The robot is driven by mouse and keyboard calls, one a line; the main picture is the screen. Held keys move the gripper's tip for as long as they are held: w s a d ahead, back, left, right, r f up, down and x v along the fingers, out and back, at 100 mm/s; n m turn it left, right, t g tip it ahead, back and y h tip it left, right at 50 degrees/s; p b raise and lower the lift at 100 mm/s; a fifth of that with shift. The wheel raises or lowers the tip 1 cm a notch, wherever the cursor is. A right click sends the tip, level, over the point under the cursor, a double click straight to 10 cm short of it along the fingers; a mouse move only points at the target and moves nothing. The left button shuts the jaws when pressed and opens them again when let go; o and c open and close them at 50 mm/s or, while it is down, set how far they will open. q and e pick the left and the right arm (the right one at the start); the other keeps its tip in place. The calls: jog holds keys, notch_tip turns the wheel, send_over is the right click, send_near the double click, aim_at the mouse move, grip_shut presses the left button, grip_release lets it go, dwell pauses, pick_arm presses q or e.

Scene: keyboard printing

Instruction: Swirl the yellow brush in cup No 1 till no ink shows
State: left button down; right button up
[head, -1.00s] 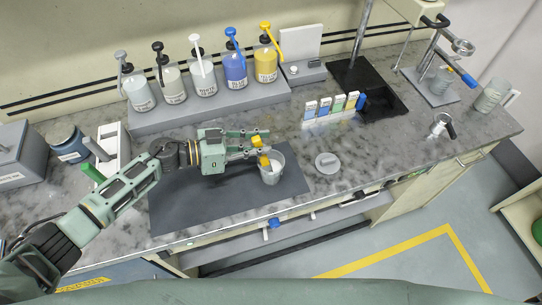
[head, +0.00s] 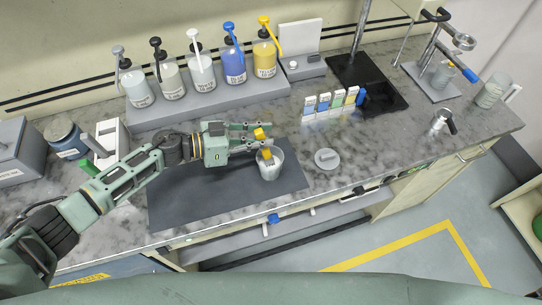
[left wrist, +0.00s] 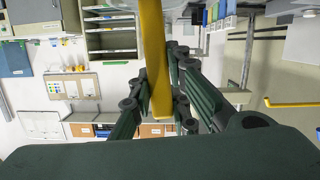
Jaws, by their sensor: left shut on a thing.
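A small grey-white cup (head: 269,170) stands on the dark mat (head: 190,205), near its right end. Its label cannot be read. My left gripper (head: 262,139) is shut on the yellow brush (head: 260,132) just above the cup. The brush's lower part goes down at the cup's mouth; its tip is hidden, and I cannot tell if ink shows. In the left wrist view the yellow handle (left wrist: 154,60) runs between the dark fingers. My right gripper is not in view.
Several pump bottles (head: 203,74) stand on a grey riser behind the mat. A round grey lid (head: 327,158) lies right of the cup. Colour cards (head: 331,104) and a black tray (head: 383,97) are further right. The mat's front is clear.

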pick_arm(q)
jog(key=shift+s+a+r, duration=0.1)
jog(key=shift+a, duration=0.05)
jog(key=shift+a+r, duration=0.15)
jog(key=shift+r, duration=0.8)
notch_tip(320, 180, up, 7)
jog(key=a, duration=0.1)
jog(key=shift+w+a, duration=0.2)
jog(key=shift+w, duration=0.05)
notch_tip(320, 180, up, 4)
dwell(0.5)
dwell(0.5)
